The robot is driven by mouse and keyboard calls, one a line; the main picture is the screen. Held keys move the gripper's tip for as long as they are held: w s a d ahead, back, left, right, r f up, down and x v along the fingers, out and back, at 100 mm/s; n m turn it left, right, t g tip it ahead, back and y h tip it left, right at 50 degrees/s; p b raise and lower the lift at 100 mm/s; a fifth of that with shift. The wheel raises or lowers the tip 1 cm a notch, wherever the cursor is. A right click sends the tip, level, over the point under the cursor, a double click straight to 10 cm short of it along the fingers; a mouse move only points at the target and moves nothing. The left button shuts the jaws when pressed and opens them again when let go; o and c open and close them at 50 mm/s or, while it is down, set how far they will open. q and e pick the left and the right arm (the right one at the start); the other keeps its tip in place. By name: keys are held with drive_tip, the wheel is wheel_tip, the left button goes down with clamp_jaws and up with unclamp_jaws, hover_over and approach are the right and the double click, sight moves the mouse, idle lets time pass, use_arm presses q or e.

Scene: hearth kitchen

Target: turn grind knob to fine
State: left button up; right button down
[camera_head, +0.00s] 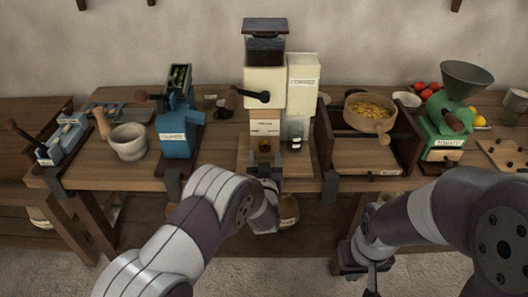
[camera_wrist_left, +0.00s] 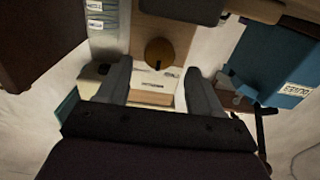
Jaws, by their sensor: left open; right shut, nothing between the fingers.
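The cream coffee grinder (camera_head: 264,88) stands at the middle of the bench with a dark hopper on top and a side crank. Its round brass-brown grind knob (camera_head: 265,146) is low on the wooden front, and it also shows in the wrist view (camera_wrist_left: 159,52). My left gripper (camera_head: 265,168) is in front of and just below the knob in the head view. In the left wrist view its two fingers (camera_wrist_left: 158,75) are spread, with the knob lying between and beyond their tips, apparently untouched. The knob's setting marks cannot be read. My right gripper (camera_head: 371,277) is shut and empty, low before the bench.
A blue clamped grinder (camera_head: 177,130) and a mortar (camera_head: 128,143) stand left of the coffee grinder. A wooden box mill with a bowl (camera_head: 370,112) and a green tomato mill (camera_head: 447,125) stand right. Clamps line the bench's front edge.

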sight(263, 149)
use_arm(q)
drive_tip(key=w, duration=0.2)
drive_tip(key=shift+w, duration=0.65)
drive_tip(key=c, duration=1)
drive_tip(key=shift+c, duration=0.2)
drive_tip(key=shift+f+n+b, duration=0.2)
drive_tip(key=shift+n+b, duration=0.5)
drive_tip(key=shift+b, duration=0.15)
drive_tip(key=n+b, duration=0.7)
drive_tip(key=shift+a+f, duration=0.1)
drive_tip(key=shift+f, duration=0.1)
drive_tip(key=shift+r+n+b, duration=0.2)
drive_tip(key=shift+n+b, duration=1.6)
drive_tip(key=shift+b, duration=0.05)
